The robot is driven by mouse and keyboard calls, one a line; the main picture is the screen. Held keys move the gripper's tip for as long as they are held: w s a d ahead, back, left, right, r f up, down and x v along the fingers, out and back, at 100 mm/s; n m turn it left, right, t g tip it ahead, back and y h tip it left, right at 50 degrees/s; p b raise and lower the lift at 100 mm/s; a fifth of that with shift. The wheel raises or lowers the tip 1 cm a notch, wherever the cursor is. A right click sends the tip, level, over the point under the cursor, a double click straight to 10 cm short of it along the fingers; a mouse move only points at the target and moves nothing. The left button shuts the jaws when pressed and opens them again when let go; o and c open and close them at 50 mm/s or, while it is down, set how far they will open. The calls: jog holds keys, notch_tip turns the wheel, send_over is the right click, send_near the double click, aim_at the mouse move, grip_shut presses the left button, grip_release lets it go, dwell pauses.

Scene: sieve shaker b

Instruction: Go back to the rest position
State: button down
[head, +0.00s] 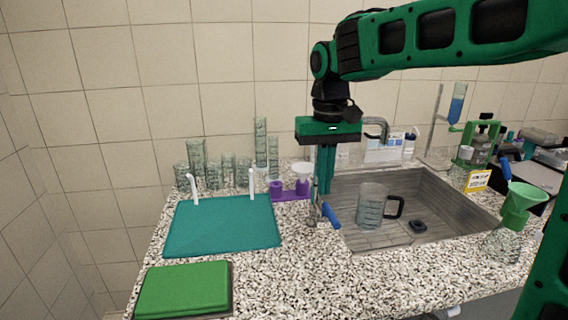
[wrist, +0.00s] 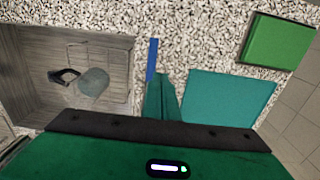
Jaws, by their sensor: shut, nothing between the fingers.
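My gripper (head: 325,192) points down over the counter at the left edge of the sink. Its fingers are together and hold nothing. In the wrist view the green fingers (wrist: 163,95) show close to a blue lever handle (wrist: 152,60). In the head view this blue handle (head: 331,215) is just right of and below the fingertips, on a small metal fitting. I cannot tell whether the fingers touch it. My arm reaches in from the upper right.
A sink (head: 440,212) holds a glass jug (head: 371,205) with a dark handle. Left are a teal mat (head: 222,228), a green block (head: 184,289) and glass cylinders (head: 196,155). A purple stand (head: 290,193) is close by. A green funnel (head: 518,203) is at right. The front counter is clear.

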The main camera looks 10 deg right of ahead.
jog(key=s+d+f+m, duration=0.2)
jog(key=s+d+f, duration=0.1)
jog(key=s+d, duration=0.4)
jog(key=s+d+f+m, duration=0.2)
jog(key=s+d, duration=0.4)
jog(key=d, duration=0.3)
jog(key=s+d+f+m, duration=0.1)
jog(key=s+d+f, duration=0.1)
jog(key=s, duration=0.4)
jog(key=s+d+f+m, duration=0.1)
jog(key=s+d+f, duration=0.2)
jog(key=s+f, duration=0.2)
jog(key=shift+s+d+f, duration=0.2)
jog(key=shift+s, duration=1)
jog(key=shift+w+f, duration=0.25)
jog(key=shift+w, duration=0.4)
